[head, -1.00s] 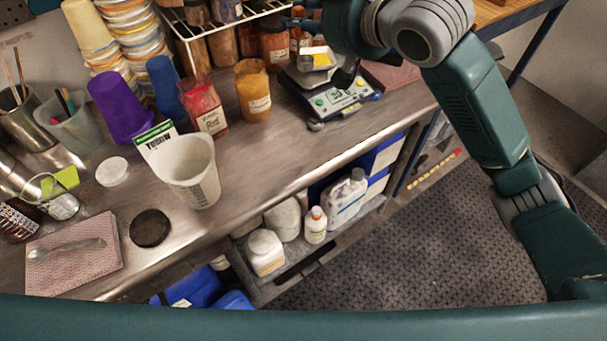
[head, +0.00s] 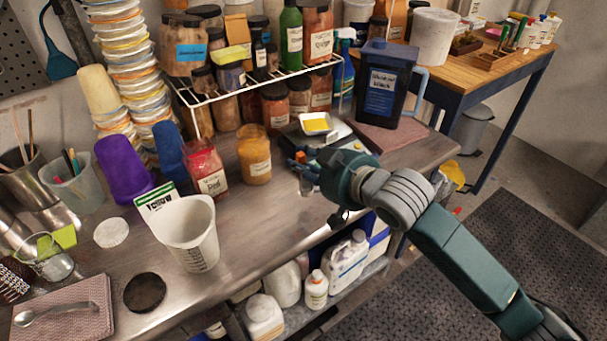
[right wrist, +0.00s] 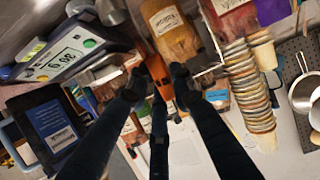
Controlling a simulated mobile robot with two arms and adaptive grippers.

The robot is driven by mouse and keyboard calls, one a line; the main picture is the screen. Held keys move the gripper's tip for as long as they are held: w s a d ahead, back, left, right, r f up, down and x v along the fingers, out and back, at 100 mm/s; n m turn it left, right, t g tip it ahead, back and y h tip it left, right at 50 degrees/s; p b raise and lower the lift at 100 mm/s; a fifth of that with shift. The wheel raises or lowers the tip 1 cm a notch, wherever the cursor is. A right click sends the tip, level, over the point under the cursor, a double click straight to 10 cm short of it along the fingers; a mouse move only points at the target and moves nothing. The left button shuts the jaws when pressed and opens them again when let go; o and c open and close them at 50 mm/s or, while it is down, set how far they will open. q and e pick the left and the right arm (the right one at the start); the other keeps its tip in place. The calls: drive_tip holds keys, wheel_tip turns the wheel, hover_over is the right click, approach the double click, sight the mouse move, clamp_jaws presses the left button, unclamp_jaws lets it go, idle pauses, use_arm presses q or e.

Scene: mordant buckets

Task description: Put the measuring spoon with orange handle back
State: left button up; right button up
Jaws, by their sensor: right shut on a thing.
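My right gripper (head: 306,163) is over the bench, between the amber powder jar (head: 254,156) and the digital scale (head: 350,143). In the right wrist view its dark fingers (right wrist: 158,88) are closed around an orange piece (right wrist: 160,76), which looks like the handle of the measuring spoon. A small bit of orange also shows at the fingers in the head view. The spoon's bowl cannot be made out clearly. The scale, with its lit display, also shows in the right wrist view (right wrist: 65,62). My left gripper is not in view.
A white wire rack (head: 250,82) with jars stands behind. A dark blue jug (head: 384,88) is right of the scale. A red powder jar (head: 205,168) and a white beaker (head: 188,232) stand left. A metal spoon (head: 55,312) lies on a pink cloth. Bench before the amber jar is clear.

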sight(304, 190)
wheel_tip(304, 190, down, 4)
drive_tip(key=shift+r, duration=0.1)
drive_tip(key=shift+f, duration=0.3)
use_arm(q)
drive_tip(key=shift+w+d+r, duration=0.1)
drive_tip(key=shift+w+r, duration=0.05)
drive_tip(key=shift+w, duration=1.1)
use_arm(e)
drive_tip(key=shift+f, duration=0.1)
drive_tip(key=o, duration=0.9)
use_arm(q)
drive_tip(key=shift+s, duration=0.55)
